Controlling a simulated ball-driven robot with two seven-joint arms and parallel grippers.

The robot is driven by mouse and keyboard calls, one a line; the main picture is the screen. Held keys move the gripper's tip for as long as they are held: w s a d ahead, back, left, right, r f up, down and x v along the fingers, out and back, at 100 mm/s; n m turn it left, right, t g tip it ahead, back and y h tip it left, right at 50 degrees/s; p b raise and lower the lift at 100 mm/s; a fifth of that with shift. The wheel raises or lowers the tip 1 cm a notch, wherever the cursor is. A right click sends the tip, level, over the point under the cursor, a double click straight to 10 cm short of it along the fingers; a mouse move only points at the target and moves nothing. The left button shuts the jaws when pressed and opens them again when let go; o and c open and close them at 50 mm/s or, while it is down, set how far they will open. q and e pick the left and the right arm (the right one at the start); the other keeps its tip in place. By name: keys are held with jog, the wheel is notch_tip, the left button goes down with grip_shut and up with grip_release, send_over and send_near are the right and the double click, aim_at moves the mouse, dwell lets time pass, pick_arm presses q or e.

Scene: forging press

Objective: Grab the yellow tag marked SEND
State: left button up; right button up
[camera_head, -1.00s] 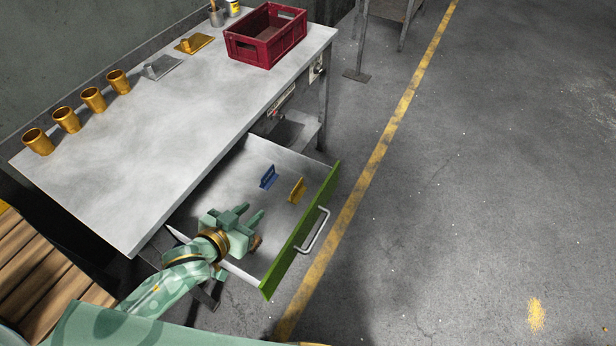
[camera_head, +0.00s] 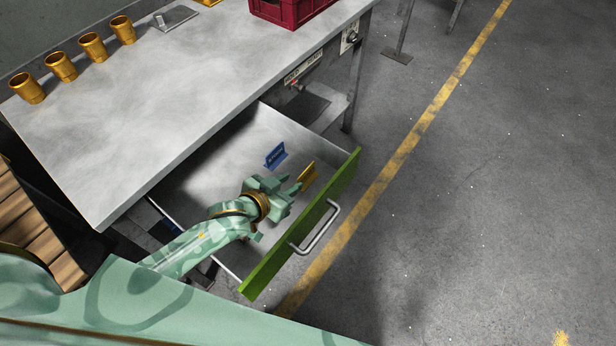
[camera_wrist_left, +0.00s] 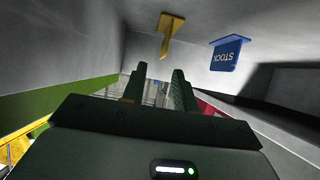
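The yellow tag (camera_head: 308,175) stands in the open drawer, close to its green front; I cannot read its marking. In the left wrist view the yellow tag (camera_wrist_left: 169,40) shows almost edge-on, past my fingertips. My left gripper (camera_head: 291,184) is inside the drawer, just left of the yellow tag, with its fingers pointing toward it. In the left wrist view the left gripper (camera_wrist_left: 158,74) has its fingers apart with nothing between them. A blue tag (camera_head: 275,156), which reads STOCK in the left wrist view (camera_wrist_left: 228,55), stands farther back. My right gripper is not in view.
The drawer's green front (camera_head: 302,228) with its metal handle (camera_head: 318,228) and the drawer's side walls enclose the tags. The grey worktop (camera_head: 190,85) overhangs the drawer's rear. A red crate (camera_head: 290,12) and several brass cups (camera_head: 93,46) stand on it.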

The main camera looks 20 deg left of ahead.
aim_at(306, 170)
pick_arm(q)
jog(key=b+x, duration=0.1)
jog(key=x, duration=0.2)
jog(key=shift+w+d+f, duration=0.1)
jog(key=shift+w+f, duration=0.15)
jog(key=shift+w, duration=0.05)
jog(key=b+x, duration=0.2)
jog(key=x, duration=0.1)
jog(key=b+x, duration=0.1)
jog(key=shift+w+a+f, duration=0.2)
jog(key=shift+w+f, duration=0.05)
jog(key=shift+w, duration=0.15)
jog(key=shift+w+d, duration=0.1)
jog(key=shift+w, duration=0.15)
jog(key=shift+r, duration=0.1)
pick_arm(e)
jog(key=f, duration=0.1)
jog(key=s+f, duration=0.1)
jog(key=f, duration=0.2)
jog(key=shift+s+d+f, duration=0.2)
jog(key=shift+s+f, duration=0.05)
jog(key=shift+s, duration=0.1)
pick_arm(q)
grip_shut()
